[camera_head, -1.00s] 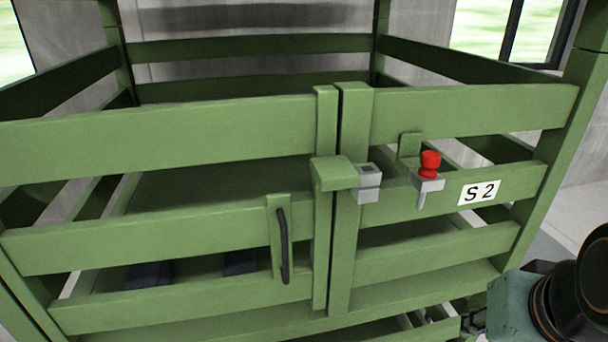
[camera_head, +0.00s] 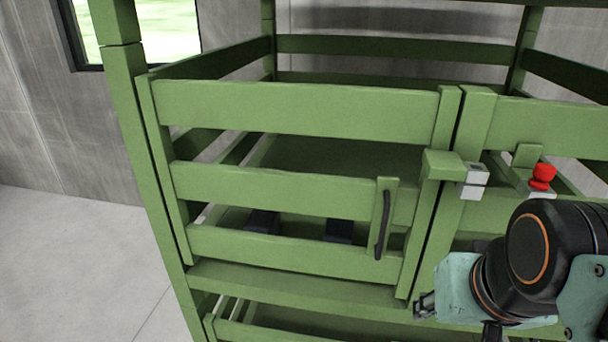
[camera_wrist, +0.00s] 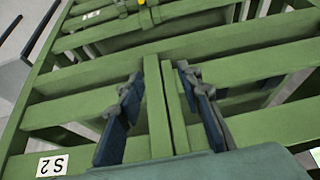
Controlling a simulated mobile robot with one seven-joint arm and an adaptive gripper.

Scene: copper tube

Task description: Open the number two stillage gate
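The green slatted gate (camera_head: 300,185) of the stillage is closed, with a black bar handle (camera_head: 383,225) near its right edge. A green latch block (camera_head: 443,165) on the gate's edge reaches to a grey bracket (camera_head: 474,181) on the fixed panel. A red knob (camera_head: 543,176) sits on that panel, right of the bracket. The white S2 label (camera_wrist: 52,165) shows upside down in the wrist view. My gripper (camera_head: 424,304) is low, right of and below the handle. In the wrist view my gripper (camera_wrist: 165,95) is open, with green uprights visible between its fingers.
Dark blocks (camera_head: 262,221) lie inside the stillage behind the gate. A green corner post (camera_head: 140,150) stands at the left. Grey floor (camera_head: 75,260) is clear left of the stillage. My arm covers much of the right panel.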

